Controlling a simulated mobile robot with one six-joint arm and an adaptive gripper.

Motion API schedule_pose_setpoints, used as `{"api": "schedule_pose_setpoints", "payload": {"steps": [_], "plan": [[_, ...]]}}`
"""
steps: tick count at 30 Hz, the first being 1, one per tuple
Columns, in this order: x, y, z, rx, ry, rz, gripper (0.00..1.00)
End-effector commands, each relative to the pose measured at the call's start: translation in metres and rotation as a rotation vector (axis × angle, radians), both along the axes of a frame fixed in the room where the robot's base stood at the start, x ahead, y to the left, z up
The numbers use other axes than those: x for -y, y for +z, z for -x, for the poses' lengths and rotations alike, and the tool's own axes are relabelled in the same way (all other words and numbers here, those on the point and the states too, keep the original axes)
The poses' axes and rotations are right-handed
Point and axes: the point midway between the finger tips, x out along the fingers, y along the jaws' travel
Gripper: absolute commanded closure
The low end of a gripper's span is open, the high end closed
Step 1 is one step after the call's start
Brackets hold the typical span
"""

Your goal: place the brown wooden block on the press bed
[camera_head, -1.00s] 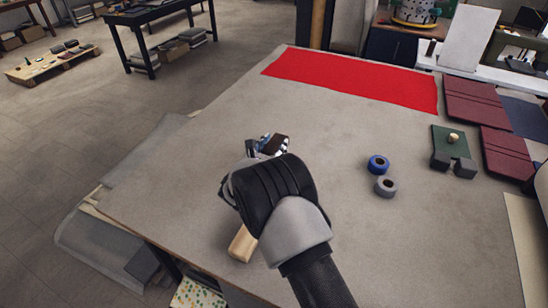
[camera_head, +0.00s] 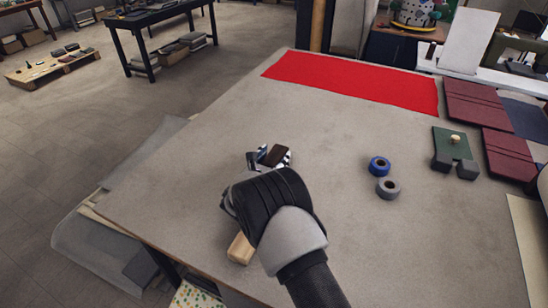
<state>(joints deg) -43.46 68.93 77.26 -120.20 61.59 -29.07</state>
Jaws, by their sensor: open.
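A dark brown block (camera_head: 276,154) shows just beyond my gripper, at its fingertips, over the grey table. My gripper (camera_head: 268,158) is open. The brown block lies at or between the fingers; I cannot tell whether they touch it or whether it rests on the table. The hand hides part of the fingers and the near side of the block.
A pale wooden block (camera_head: 240,249) lies beside my wrist. A blue roll (camera_head: 379,167) and a grey roll (camera_head: 388,188) stand to the right. Red cloth (camera_head: 350,82) covers the far edge. Maroon covers (camera_head: 476,104) lie far right. The table (camera_head: 330,135) between is clear.

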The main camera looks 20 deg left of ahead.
Motion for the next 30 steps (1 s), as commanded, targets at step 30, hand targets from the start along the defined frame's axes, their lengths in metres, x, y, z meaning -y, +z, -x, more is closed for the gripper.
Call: {"api": "schedule_pose_setpoints", "payload": {"steps": [30], "plan": [[-0.014, 0.021, 0.108, 0.0, 0.002, 0.002, 0.35]]}}
